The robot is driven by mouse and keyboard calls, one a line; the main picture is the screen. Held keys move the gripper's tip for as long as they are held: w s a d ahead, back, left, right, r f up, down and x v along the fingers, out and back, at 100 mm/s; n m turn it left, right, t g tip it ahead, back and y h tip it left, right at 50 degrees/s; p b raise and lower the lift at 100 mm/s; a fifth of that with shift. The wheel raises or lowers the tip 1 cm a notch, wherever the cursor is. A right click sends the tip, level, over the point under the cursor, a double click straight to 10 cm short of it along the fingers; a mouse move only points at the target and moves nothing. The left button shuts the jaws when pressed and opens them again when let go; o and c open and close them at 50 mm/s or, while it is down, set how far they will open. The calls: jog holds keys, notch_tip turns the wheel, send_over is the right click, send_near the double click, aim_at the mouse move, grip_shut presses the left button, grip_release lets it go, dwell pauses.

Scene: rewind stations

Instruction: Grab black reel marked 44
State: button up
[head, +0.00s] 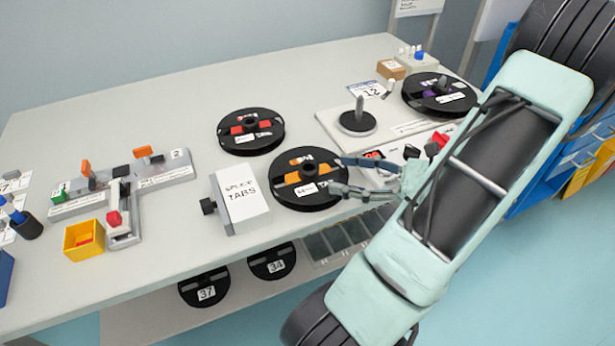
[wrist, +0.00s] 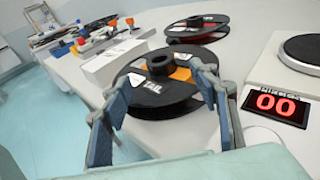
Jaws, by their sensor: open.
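A black reel with orange inside (head: 308,197) lies flat on the table; its small white label is too small to read. It also shows in the wrist view (wrist: 150,103). My gripper (head: 334,174) is open at the right edge of this reel. In the wrist view my gripper's fingers (wrist: 160,85) stand to either side of the reel, with no clear grip on it. Two black reels hang below the tabletop; one reads 37 (head: 204,293), the other looks like 34 (head: 275,267). I read no 44 on any reel.
A white splice tabs box (head: 241,208) stands close left of the orange reel. A spindle plate (head: 358,123) and red 00 display (wrist: 276,104) are at right.

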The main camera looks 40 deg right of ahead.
aim_at(301, 166)
jog(key=b+x, duration=0.1)
jog(key=x, duration=0.6)
jog(key=shift+w+a+r, duration=0.1)
jog(key=shift+w+r, duration=0.05)
jog(key=shift+w, duration=0.05)
jog(key=c, duration=1.5)
